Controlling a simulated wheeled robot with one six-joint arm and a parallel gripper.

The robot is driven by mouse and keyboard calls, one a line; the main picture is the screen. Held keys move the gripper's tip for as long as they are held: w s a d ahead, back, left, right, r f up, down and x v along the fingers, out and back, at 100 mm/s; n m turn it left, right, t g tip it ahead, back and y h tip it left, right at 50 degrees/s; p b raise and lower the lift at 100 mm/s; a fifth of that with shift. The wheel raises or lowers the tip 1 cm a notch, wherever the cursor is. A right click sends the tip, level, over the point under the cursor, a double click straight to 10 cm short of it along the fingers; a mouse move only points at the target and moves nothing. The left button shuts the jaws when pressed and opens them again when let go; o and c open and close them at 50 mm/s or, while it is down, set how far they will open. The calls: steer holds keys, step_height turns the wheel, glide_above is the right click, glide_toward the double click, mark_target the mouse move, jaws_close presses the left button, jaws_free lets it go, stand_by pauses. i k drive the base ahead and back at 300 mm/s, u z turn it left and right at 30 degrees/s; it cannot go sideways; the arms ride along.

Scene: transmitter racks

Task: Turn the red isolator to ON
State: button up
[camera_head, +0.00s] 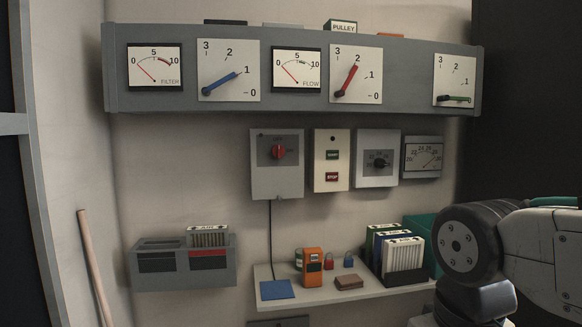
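The red isolator is a red rotary knob (278,152) on a grey wall box (264,182), just left of the middle of the head view. The knob appears to point about upright. Small lettering sits above it, too small to read surely. A dark cable runs down from the box. Part of my arm shows at the lower right, well apart from the isolator. My gripper is outside the picture.
To the box's right are a push-button panel (332,161), a black-knob box (377,160) and a meter (422,157). A grey lever panel (300,103) juts out above. Below, a shelf (325,296) holds several items. The space before the isolator looks clear.

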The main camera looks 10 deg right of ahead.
mark_target(278, 150)
steer(key=u, duration=0.5)
steer(key=i, duration=1)
steer(key=z, duration=0.65)
